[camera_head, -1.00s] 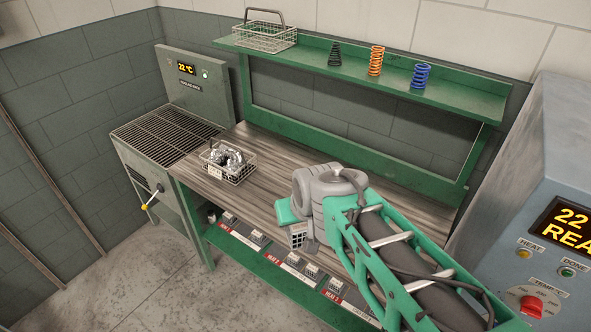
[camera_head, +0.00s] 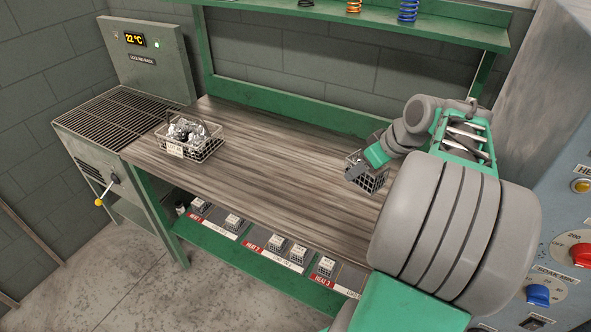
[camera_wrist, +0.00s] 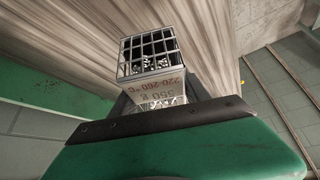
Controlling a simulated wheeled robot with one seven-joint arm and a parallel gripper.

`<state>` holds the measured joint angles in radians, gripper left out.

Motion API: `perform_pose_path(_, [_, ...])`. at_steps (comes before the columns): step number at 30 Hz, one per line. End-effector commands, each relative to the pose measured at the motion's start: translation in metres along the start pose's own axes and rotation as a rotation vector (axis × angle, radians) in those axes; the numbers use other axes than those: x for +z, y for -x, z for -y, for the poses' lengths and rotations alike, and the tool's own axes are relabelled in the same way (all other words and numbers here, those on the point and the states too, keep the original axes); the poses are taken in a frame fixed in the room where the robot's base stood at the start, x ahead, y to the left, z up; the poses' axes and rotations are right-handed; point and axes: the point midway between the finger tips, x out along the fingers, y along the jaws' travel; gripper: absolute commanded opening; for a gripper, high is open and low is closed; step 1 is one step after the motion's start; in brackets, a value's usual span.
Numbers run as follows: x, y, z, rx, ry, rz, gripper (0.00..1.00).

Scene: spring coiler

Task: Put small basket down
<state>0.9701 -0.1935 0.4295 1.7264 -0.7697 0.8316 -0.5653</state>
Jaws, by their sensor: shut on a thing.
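The small basket (camera_head: 375,182) is a dark wire basket at the right part of the wooden bench top (camera_head: 280,170). My gripper (camera_head: 364,164) is shut on it from above. In the wrist view the small basket (camera_wrist: 148,48) shows an open grid, small shiny pieces inside and a label reading about 550 g and 220-260 °C. The gripper (camera_wrist: 155,104) is at its label side there, its fingertips partly hidden. The basket is over the bench; I cannot tell whether its bottom touches the wood.
A larger wire basket (camera_head: 205,150) with shiny metal parts stands on the bench's left. Small baskets sit on the green lower shelf (camera_head: 215,250) by heat labels. A grated cooling rack (camera_head: 100,125) is at left, a grey control cabinet (camera_head: 560,150) at right. The middle bench is clear.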

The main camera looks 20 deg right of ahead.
Motion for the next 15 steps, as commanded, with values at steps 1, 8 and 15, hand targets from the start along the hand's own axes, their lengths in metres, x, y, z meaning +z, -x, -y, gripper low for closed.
perform_pose_path(1, [-0.001,0.001,-0.002,0.001,0.004,-0.002,0.0])
perform_pose_path(8, [-0.009,-0.022,-0.036,-0.004,0.001,0.0,0.0])
perform_pose_path(15, [-0.016,-0.067,-0.09,-0.005,0.0,0.0,0.0])
